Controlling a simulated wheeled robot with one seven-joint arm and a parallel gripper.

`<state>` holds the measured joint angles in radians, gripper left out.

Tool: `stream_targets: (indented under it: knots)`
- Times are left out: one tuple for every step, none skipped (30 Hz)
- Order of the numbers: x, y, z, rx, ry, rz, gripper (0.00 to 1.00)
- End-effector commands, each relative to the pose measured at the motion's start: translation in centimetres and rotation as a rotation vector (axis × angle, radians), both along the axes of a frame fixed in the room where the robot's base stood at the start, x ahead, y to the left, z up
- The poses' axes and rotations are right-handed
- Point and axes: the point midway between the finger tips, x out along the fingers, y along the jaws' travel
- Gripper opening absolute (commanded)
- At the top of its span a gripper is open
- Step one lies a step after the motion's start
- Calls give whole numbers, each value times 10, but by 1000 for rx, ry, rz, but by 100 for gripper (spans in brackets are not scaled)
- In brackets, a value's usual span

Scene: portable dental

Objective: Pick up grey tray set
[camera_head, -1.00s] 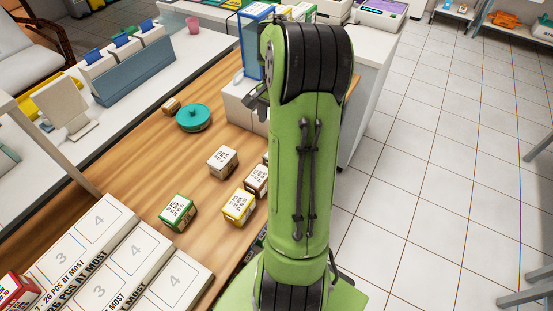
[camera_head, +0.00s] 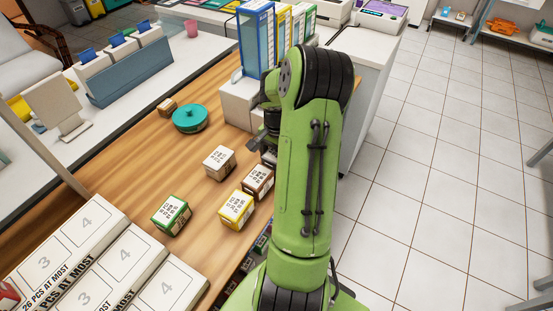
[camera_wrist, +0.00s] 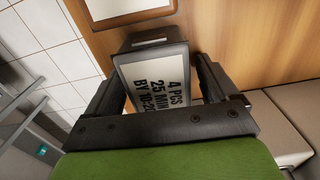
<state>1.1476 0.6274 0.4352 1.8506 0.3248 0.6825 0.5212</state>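A box with dark grey sides and a white printed face (camera_wrist: 152,78) stands on the wooden counter in the wrist view, and I take it as the grey tray set. My gripper (camera_wrist: 160,70) is open, with one finger on each side of this box. A gap shows at the right finger; contact at the left one cannot be told. In the head view my green arm hides most of this spot, and only a dark part of my gripper (camera_head: 270,118) shows beside the arm.
A brown box (camera_head: 258,181) stands close by. Binders (camera_head: 257,38) stand behind.

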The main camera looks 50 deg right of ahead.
Motion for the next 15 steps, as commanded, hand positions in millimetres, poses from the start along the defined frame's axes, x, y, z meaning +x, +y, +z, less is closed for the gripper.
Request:
stream_targets:
  knots:
    - [0, 0, 0, 0, 0, 0, 81]
    - [0, 0, 1, 0, 0, 0, 76]
    - [0, 0, 1, 0, 0, 0, 70]
    - [0, 0, 1, 0, 0, 0, 66]
    - [0, 0, 1, 0, 0, 0, 61]
    - [0, 0, 1, 0, 0, 0, 55]
    - [0, 0, 1, 0, 0, 0, 50]
    - [0, 0, 1, 0, 0, 0, 46]
    - [0, 0, 1, 0, 0, 0, 40]
    - [0, 0, 1, 0, 0, 0, 35]
    - [0, 0, 1, 0, 0, 0, 31]
    - [0, 0, 1, 0, 0, 0, 24]
    - [0, 0, 1, 0, -1, 0, 24]
    - [0, 0, 1, 0, -1, 0, 24]
    - [0, 0, 1, 0, -1, 0, 24]
